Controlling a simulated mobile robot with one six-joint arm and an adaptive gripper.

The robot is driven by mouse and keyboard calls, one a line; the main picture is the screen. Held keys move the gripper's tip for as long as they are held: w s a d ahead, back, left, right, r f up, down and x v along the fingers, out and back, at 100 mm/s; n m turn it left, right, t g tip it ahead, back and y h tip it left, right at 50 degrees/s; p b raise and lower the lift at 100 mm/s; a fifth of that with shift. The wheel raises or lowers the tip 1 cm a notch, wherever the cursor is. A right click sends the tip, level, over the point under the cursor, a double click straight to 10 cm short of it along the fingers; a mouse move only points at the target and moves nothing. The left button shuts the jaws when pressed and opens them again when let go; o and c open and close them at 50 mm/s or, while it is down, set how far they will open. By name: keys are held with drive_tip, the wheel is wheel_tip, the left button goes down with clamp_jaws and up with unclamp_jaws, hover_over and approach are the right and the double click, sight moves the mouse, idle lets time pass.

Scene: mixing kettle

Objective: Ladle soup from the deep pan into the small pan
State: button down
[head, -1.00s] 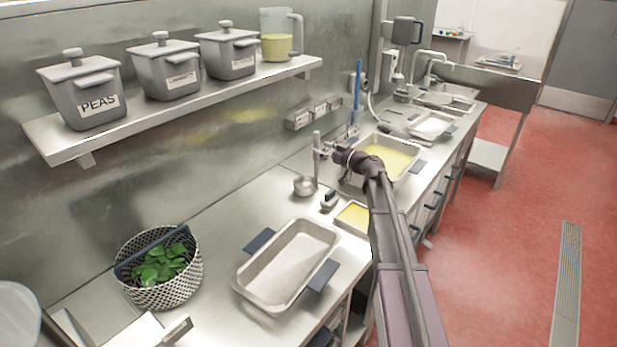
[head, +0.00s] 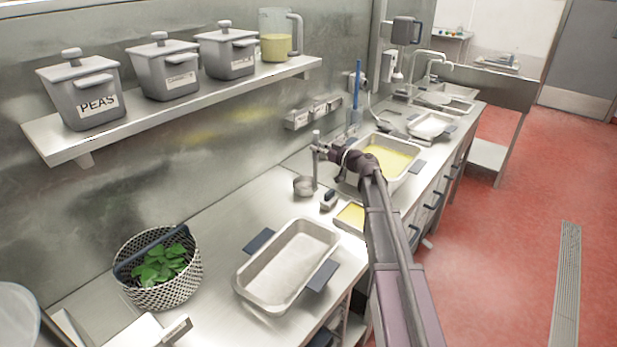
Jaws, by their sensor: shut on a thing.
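The deep pan (head: 412,171) holds yellow soup and stands on the counter, just beyond my arm. The small pan (head: 350,216) stands nearer, with yellow soup in it; my arm hides its right part. My gripper (head: 322,150) is shut on the upright handle of a steel ladle (head: 316,165). The ladle's bowl (head: 303,186) shows left of both pans, over the bare counter in this view. Its height above the counter and whether it holds soup cannot be told. My wrist partly hides the deep pan's left side.
A large empty pan (head: 262,292) lies in front on dark pads. A basket of green leaves (head: 180,290) stands left. A dark-handled object (head: 329,200) lies near the small pan. A shelf (head: 180,103) with lidded pots and a jug overhangs the counter behind.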

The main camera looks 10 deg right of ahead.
sight(318, 132)
drive_tip(key=shift+r+p, duration=3.05)
wheel_tip(318, 132, up, 11)
drive_tip(key=p, duration=1.1)
drive_tip(key=shift+s, duration=0.15)
